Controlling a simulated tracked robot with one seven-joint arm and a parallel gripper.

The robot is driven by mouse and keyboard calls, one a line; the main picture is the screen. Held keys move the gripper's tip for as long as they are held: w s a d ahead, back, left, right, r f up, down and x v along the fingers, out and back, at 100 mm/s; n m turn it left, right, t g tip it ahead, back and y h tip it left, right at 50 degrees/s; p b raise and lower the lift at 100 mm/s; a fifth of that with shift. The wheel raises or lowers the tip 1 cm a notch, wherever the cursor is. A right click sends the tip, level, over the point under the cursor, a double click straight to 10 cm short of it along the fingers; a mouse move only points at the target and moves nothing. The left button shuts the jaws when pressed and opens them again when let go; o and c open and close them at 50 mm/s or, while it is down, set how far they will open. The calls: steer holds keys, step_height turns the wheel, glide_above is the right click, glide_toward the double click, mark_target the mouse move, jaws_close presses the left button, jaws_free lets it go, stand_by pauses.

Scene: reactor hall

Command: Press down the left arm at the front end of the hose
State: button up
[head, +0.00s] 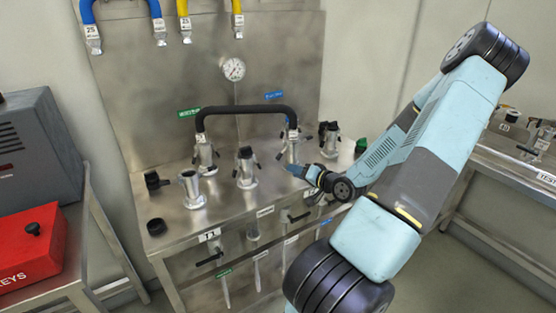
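A black hose (245,109) arches over the steel bench, with a tagged fitting at each end. Its left end fitting (205,153) sits on a metal coupling and has small dark arms at its sides. Its right end fitting (292,145) sits on another coupling, also with dark arms. I cannot tell which end counts as the front one. My gripper (297,171) is low beside the base of the right coupling, pointing left. Its fingers are small and partly merged with the coupling, so touching and opening cannot be made out.
Uncapped and capped couplings (192,189) (246,168) stand on the steel bench (222,205), near a loose black cap (156,226). A gauge (233,69) is on the back panel. Blue and yellow hoses (155,20) hang above. A red box (32,246) is at left.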

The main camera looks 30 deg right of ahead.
mark_target(280, 158)
steer(key=s+d+r+n+g, duration=0.1)
steer(key=d+r+n, duration=0.1)
steer(key=d+r, duration=0.15)
steer(key=shift+a+x, duration=0.1)
steer(key=shift+x, duration=3.3)
steer(key=shift+a+x, duration=0.15)
steer(key=shift+x, duration=3.2)
steer(key=shift+s+r, duration=0.1)
steer(key=shift+c, duration=0.3)
jaws_close()
